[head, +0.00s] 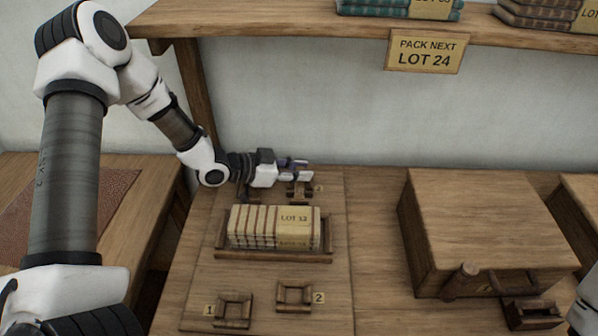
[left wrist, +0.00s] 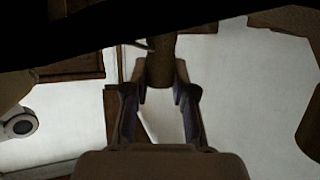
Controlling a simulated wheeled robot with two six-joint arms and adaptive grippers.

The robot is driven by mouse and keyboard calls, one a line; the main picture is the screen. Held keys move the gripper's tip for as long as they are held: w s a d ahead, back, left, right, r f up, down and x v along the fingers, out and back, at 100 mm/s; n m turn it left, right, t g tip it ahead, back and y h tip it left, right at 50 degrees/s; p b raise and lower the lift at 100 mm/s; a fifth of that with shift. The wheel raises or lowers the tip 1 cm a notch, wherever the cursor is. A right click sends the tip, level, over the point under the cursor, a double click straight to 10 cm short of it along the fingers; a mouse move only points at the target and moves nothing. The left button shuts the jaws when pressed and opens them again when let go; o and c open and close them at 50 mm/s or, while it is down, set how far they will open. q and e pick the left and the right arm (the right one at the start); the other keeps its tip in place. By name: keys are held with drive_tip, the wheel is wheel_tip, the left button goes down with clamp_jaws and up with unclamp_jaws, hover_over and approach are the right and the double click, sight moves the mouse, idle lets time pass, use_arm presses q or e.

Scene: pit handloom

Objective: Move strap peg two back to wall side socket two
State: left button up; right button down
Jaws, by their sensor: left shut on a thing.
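My left gripper (head: 297,170) reaches in from the left, over the back of the board by the wall. In the left wrist view, the gripper (left wrist: 160,95) is shut on a dark round wooden peg (left wrist: 160,68) between its fingertips. In the head view I cannot make out the peg clearly. Wall side socket two (head: 299,190), with a small label beside it, lies just under the gripper. The gap between peg and socket cannot be judged. The near sockets, labelled 1 (head: 235,309) and 2 (head: 294,296), look empty. My right gripper is not in view.
A bundle marked LOT 12 (head: 275,227) lies in a wooden tray (head: 277,257) between the socket rows. A wooden chest (head: 480,220) stands at right. A shelf (head: 300,20) with folded cloth and a LOT 24 sign (head: 427,52) hangs above. The board between tray and chest is clear.

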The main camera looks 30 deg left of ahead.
use_arm(q)
drive_tip(key=shift+f, duration=0.1)
drive_tip(key=o, duration=0.9)
drive_tip(key=shift+o, duration=0.2)
drive_tip(key=shift+a+r, duration=0.1)
drive_tip(key=shift+r, duration=0.15)
drive_tip(key=p+v, duration=0.1)
drive_tip(key=v, duration=0.2)
drive_tip(key=p+v, duration=0.1)
drive_tip(key=v, duration=0.2)
drive_tip(key=shift+r, duration=0.25)
drive_tip(key=p+v, duration=0.5)
drive_tip(key=shift+s+a+f, duration=0.1)
drive_tip(key=shift+s, duration=0.2)
